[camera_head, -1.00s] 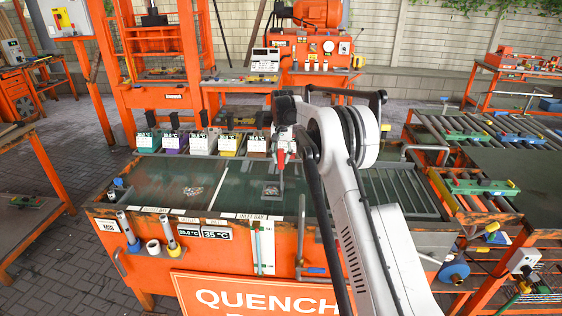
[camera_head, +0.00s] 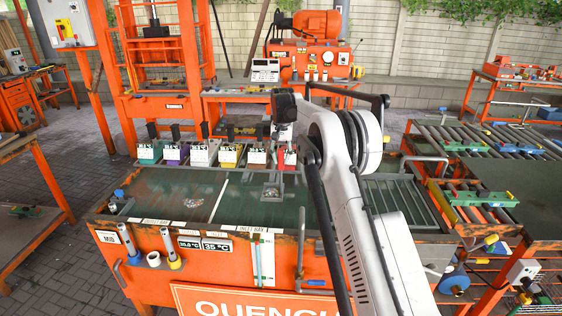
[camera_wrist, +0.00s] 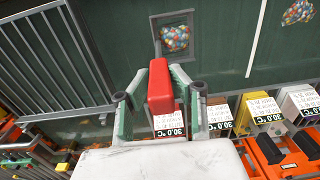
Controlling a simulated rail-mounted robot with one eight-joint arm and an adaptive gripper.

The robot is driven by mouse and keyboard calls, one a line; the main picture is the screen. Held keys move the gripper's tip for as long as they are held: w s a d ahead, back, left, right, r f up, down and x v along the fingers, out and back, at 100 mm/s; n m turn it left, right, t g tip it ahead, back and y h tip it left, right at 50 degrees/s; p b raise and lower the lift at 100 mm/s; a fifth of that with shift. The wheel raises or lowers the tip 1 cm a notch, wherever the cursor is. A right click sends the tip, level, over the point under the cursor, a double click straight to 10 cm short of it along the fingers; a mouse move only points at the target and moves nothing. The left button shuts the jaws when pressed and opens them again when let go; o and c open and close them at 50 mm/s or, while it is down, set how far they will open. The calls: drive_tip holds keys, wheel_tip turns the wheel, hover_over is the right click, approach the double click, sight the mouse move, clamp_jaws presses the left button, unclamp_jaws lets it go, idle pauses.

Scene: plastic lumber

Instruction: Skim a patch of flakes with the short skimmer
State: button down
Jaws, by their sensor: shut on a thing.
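My gripper (camera_wrist: 158,95) is shut on the red handle (camera_wrist: 160,88) of the short skimmer, with a pad on either side of it. The skimmer's square grey head (camera_wrist: 158,40) is out beyond the handle, over the dark green bath (camera_wrist: 225,60). Colourful flakes (camera_wrist: 175,38) show inside the head's frame. Its exact height over the bath cannot be told. In the head view the skimmer head (camera_head: 271,192) is in the bath's middle part, and my arm hides part of the gripper. Another flake patch (camera_wrist: 298,12) lies to the left in the head view (camera_head: 195,200).
A white divider bar (camera_head: 219,200) crosses the bath between the patches. A row of small boxes with temperature displays, including a white one (camera_head: 204,153), stands along the far edge. A slatted rack (camera_head: 400,203) is at the bath's right end.

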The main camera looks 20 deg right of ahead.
drive_tip(key=shift+r+p, duration=0.4)
drive_tip(key=shift+r, duration=0.85)
